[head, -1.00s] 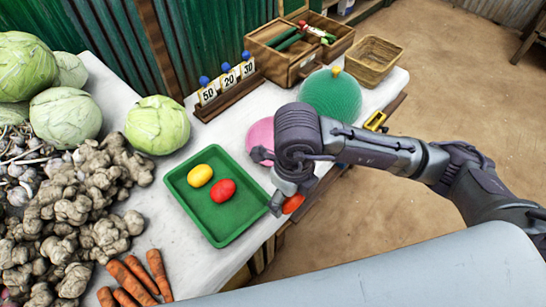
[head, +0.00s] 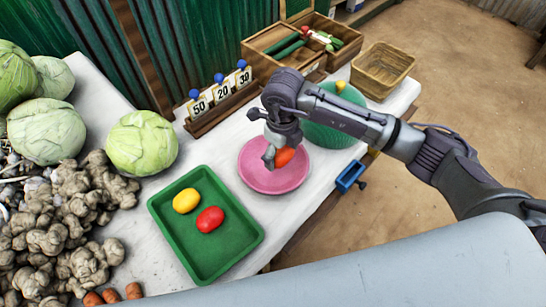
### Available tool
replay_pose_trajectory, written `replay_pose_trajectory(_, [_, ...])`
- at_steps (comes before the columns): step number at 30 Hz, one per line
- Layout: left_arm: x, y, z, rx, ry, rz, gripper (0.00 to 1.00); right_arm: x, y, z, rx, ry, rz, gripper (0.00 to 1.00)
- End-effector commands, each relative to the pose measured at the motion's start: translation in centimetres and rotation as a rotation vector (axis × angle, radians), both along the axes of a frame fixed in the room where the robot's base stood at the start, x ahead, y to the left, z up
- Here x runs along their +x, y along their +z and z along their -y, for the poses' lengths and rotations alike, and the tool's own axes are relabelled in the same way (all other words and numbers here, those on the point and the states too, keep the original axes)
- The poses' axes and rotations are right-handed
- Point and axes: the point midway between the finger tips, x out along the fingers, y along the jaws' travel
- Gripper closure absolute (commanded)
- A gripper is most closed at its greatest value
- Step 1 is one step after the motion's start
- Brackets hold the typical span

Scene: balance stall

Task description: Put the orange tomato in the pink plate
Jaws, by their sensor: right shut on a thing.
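The orange tomato (head: 285,156) is held in my right gripper (head: 275,156), which is shut on it. The gripper hides part of the tomato. The pink plate (head: 274,181) lies on the white table, and the gripper and tomato appear over its upper part. I cannot tell whether the tomato touches the plate. My left gripper is not in view.
A green tray (head: 212,247) with a yellow tomato (head: 186,201) and a red tomato (head: 210,219) lies left of the plate. A green plate (head: 330,137) is partly behind my arm. Number cards (head: 220,93), wooden boxes (head: 275,42) and a basket (head: 382,70) stand behind.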

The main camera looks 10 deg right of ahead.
Motion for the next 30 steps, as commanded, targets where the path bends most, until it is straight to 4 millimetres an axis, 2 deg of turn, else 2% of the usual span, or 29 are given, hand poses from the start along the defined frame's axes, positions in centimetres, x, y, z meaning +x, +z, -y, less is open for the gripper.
replay_pose_trajectory(4, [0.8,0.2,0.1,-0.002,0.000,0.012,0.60,1.5,-1.1,-1.4,0.001,-0.001,0.001,0.59])
replay_pose_trajectory(11, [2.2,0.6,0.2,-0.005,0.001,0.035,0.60,1.8,-2.6,-1.8,-0.001,-0.001,-0.003,0.59])
replay_pose_trajectory(15, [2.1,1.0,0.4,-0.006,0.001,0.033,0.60,1.8,-4.7,-1.8,-0.001,0.000,-0.003,0.59])
replay_pose_trajectory(18, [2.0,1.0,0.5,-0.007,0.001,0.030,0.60,1.8,-5.5,-1.8,0.000,0.000,0.000,0.59])
replay_pose_trajectory(28, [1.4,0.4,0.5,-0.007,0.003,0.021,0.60,1.9,-6.0,-1.7,-0.001,0.000,0.001,0.59])
replay_pose_trajectory(29, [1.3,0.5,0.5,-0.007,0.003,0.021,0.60,1.9,-6.0,-1.7,-0.001,0.000,0.001,0.20])
replay_pose_trajectory(30, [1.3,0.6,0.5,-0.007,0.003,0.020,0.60,1.9,-5.9,-1.7,-0.001,0.000,0.001,0.14])
